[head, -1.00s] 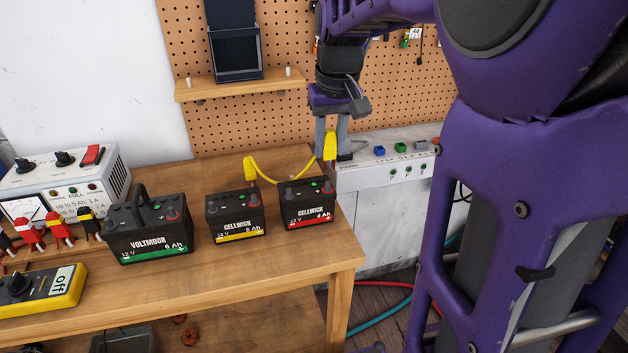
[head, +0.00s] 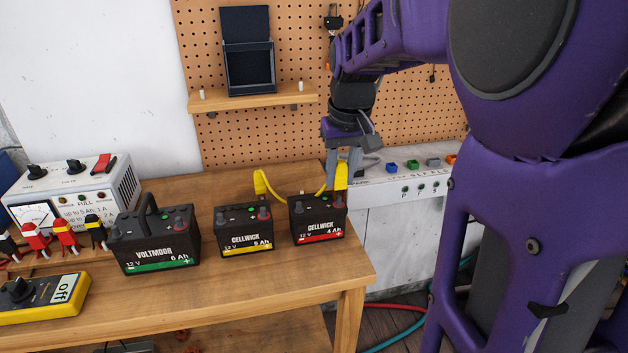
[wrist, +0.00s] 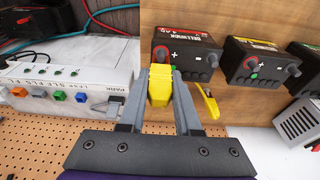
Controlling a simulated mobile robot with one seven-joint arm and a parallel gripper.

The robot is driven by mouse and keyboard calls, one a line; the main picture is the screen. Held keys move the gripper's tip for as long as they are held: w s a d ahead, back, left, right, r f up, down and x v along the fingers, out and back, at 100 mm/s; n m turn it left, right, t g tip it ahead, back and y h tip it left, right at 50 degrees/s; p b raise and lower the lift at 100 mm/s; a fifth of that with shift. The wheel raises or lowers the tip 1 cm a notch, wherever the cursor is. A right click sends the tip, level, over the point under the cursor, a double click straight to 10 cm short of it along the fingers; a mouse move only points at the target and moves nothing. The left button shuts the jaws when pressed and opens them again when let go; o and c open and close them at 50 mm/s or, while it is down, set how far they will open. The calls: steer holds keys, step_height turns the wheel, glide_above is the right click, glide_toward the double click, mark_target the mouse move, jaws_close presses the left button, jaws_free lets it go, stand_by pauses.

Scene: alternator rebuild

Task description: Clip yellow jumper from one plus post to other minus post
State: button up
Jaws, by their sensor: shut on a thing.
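My gripper (head: 345,172) points down and is shut on one yellow clip (wrist: 160,85) of the jumper. That clip is over the red plus-post end of the right Cellwick 4 Ah battery (head: 318,224); whether it touches the post (wrist: 160,53) is unclear. In the wrist view the other clip (wrist: 208,102) shows right of my fingers.
A larger Voltmoor battery (head: 153,250) stands left of the Cellwicks. A power supply (head: 75,190), red and black plugs and a yellow meter (head: 45,300) are farther left. A white panel with coloured buttons (head: 405,180) is close to my gripper's right.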

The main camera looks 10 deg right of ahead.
steer(key=shift+f, duration=0.55)
steer(key=o, duration=1)
step_height(320, 180, up, 9)
steer(key=p, duration=0.7)
steer(key=shift+f, duration=0.2)
